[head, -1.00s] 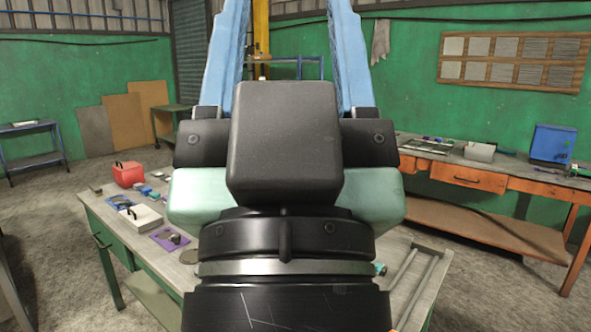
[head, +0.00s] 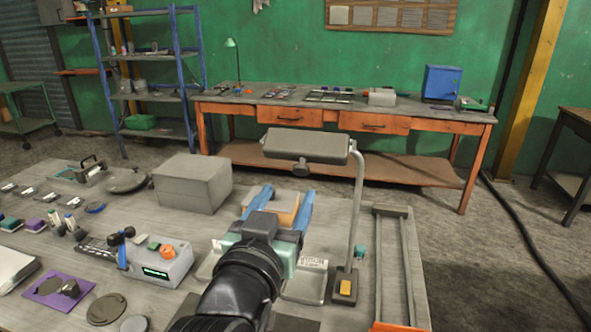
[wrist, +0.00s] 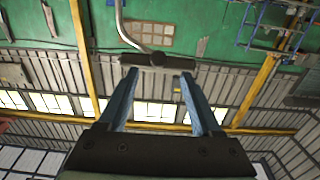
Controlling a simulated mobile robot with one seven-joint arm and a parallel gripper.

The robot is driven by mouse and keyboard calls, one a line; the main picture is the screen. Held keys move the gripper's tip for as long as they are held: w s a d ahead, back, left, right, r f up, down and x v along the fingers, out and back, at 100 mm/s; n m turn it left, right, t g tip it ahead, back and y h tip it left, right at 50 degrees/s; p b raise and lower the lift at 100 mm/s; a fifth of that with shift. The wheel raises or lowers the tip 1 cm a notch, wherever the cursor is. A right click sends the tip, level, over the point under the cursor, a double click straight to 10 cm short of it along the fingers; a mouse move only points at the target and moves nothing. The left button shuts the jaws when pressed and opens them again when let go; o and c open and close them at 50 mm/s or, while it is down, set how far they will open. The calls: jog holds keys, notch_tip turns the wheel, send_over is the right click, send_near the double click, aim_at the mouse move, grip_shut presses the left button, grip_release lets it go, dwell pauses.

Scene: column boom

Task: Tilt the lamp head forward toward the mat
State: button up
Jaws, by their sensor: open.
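The grey desk lamp's head (head: 305,146) is a long box on a bent post (head: 357,200), above the bench in the head view. It looks roughly level, with a dark knob (head: 300,168) below it. The lamp head (wrist: 157,62) also shows beyond my fingertips in the wrist view. My gripper (head: 286,193) is open, its blue fingers apart, below the lamp head in the head view and apparently not touching it. A purple mat (head: 43,299) lies at the front left; a dark flat piece (head: 290,325) shows at the bottom edge. I cannot tell which mat is meant.
A grey box (head: 192,183) stands left of my gripper. A grey device with an orange knob (head: 160,265) is nearer. A metal rail frame (head: 393,265) lies right of the lamp post. An orange workbench (head: 400,123) stands behind.

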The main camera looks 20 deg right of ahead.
aim_at(300, 173)
jog(key=p+x, duration=0.1)
jog(key=x, duration=0.4)
jog(key=shift+w+d+r, duration=0.15)
jog(key=shift+d+r, duration=0.05)
jog(key=shift+d, duration=0.2)
jog(key=shift+x, duration=0.9)
jog(key=shift+f, duration=0.1)
jog(key=shift+a, duration=0.1)
grip_shut()
